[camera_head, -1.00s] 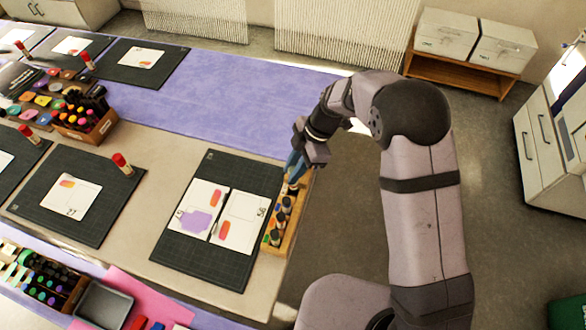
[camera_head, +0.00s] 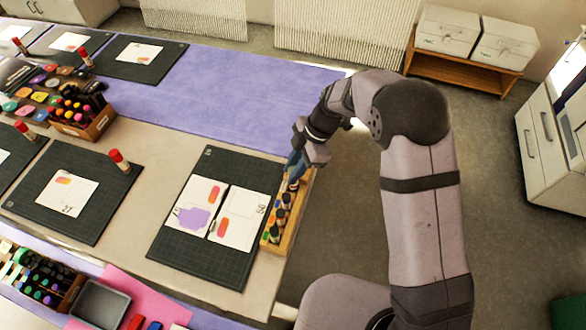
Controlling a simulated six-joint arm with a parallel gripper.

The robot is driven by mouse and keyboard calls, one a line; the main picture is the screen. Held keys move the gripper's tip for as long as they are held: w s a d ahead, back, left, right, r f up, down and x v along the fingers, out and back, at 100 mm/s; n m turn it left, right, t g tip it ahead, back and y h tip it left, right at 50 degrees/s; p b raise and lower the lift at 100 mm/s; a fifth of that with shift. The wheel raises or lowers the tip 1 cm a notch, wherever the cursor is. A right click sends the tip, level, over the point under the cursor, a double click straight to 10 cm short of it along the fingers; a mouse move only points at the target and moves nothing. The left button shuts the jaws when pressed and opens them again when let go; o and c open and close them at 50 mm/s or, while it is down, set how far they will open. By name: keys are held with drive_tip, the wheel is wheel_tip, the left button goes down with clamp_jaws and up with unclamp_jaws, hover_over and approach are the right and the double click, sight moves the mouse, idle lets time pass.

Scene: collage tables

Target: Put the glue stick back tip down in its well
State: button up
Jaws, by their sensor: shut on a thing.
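My gripper (camera_head: 295,165) points down over the far end of the wooden rack (camera_head: 290,228) at the table's right edge. Its blue fingers are shut on a small upright thing, most likely the glue stick (camera_head: 292,185). Only a dark piece of it shows below the fingers; its tip is hidden. I cannot tell whether it is inside a well or just above one. Several dark bottles or sticks with coloured ends (camera_head: 280,215) stand in the rack's nearer wells.
A dark cutting mat (camera_head: 205,262) with two white cards (camera_head: 237,218) lies just left of the rack. A red-capped stick (camera_head: 119,161) stands on another mat. A marker box (camera_head: 85,117) is further left. Open floor lies right of the table.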

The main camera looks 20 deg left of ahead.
drive_tip(key=shift+f+b, duration=1.6)
drive_tip(key=shift+b, duration=0.55)
idle(1.0)
drive_tip(key=o, duration=1.1)
drive_tip(key=shift+c, duration=0.2)
drive_tip(key=shift+r, duration=0.1)
drive_tip(key=shift+r+p, duration=1.85)
drive_tip(key=shift+r, duration=1.85)
drive_tip(key=shift+d, duration=0.1)
drive_tip(key=s+d+r+m+t+h, duration=0.1)
drive_tip(key=s+d+r+m, duration=0.1)
drive_tip(key=d+m, duration=0.55)
drive_tip(key=s+d+r+m+t+h, duration=0.15)
drive_tip(key=d+m, duration=0.35)
drive_tip(key=d, duration=0.5)
drive_tip(key=s+d+m+h, duration=0.1)
drive_tip(key=s+d+m, duration=0.9)
drive_tip(key=d+m, duration=0.2)
drive_tip(key=shift+s, duration=0.25)
